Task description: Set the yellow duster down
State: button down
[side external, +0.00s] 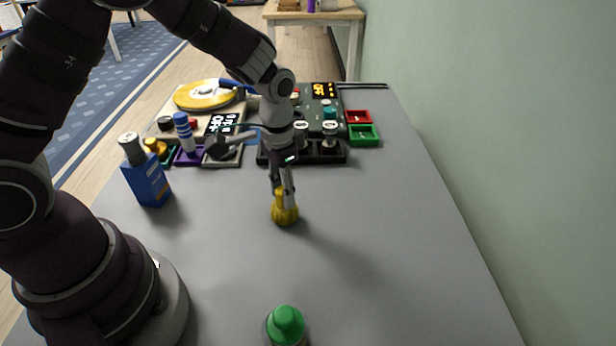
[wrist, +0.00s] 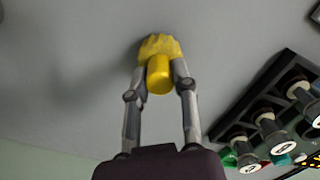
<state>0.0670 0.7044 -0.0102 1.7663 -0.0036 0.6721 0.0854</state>
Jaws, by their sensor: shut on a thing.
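The yellow duster (side external: 285,212) is upright in the side view, with its wider ribbed end down at the grey table. My gripper (side external: 281,187) is above it with its fingers around the upper part. In the wrist view the duster (wrist: 159,48) sits between the two fingertips of my gripper (wrist: 159,75), its rounded yellow handle end facing the camera. The gripper is shut on the duster. The duster's base looks at or very near the table top; I cannot tell whether it bears on it.
The grey table (side external: 390,240) is clear around the duster. A blue bottle (side external: 147,186) stands to the left and a green-capped bottle (side external: 286,326) at the near edge. Behind are a black rack (side external: 335,157), red and green trays (side external: 363,134), a purple holder (side external: 188,157) and a turntable (side external: 205,95).

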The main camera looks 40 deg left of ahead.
aim_at(282, 190)
jog(key=c, duration=0.9)
grip_release()
jog(key=s+r+t, duration=0.1)
jog(key=s+r, duration=0.1)
jog(key=r, duration=0.6)
jog(key=s+a+r+t, duration=0.1)
jog(key=s+r, duration=0.1)
jog(key=r, duration=0.6)
jog(key=shift+r+n, duration=0.25)
jog(key=shift+n, duration=0.15)
jog(key=shift+o, duration=0.3)
jog(key=s+a+n+t, duration=0.1)
jog(key=s+t, duration=0.2)
jog(key=s, duration=0.3)
jog(key=shift+s+r, duration=0.3)
jog(key=shift+s, duration=0.1)
jog(key=o, duration=0.4)
jog(key=shift+s+f+t, duration=0.1)
jog(key=shift+t, duration=0.2)
